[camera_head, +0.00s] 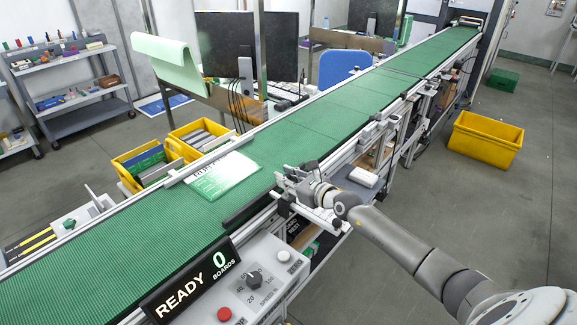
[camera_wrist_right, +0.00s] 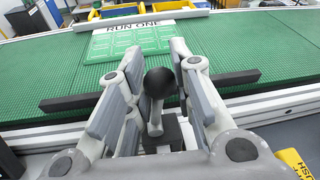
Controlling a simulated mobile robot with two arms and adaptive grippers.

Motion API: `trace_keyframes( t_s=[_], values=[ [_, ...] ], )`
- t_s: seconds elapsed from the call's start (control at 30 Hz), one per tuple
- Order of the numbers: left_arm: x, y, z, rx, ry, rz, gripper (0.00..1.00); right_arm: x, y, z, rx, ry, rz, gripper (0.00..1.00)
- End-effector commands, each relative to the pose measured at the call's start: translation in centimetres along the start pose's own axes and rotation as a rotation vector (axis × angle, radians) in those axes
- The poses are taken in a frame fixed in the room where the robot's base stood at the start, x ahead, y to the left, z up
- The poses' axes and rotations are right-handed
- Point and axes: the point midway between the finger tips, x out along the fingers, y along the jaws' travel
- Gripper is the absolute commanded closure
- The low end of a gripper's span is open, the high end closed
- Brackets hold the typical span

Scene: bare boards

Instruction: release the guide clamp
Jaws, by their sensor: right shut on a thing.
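The guide clamp shows in the right wrist view as a black ball knob (camera_wrist_right: 159,82) on a short grey lever above a dark block. My right gripper (camera_head: 284,186) is at the near edge of the conveyor, its fingers on both sides of the knob and shut on it. The dark guide bar (camera_wrist_right: 72,103) runs along the belt edge behind the fingers; it also shows in the head view (camera_head: 247,209). The clamp is mostly hidden by my gripper in the head view. My left gripper is in neither view.
A green and white board marked "RUN ONE" (camera_head: 222,175) lies on the green belt (camera_head: 310,140). A control panel (camera_head: 262,272) and a sign reading READY 0 BOARDS (camera_head: 192,288) stand at the near side. Yellow bins (camera_head: 145,163) stand across the belt.

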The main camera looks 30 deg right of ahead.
Motion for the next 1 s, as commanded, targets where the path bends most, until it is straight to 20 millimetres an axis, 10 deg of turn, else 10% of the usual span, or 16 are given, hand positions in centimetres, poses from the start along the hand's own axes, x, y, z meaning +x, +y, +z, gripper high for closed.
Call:
trace_keyframes(
  t_s=[0.3,1.0],
  values=[
    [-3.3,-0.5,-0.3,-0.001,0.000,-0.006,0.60,-0.4,0.7,0.2,-0.193,-0.013,-0.052,1.00],
    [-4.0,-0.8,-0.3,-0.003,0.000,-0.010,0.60,-0.4,1.3,0.2,-0.279,-0.028,-0.072,1.00]
  ],
)
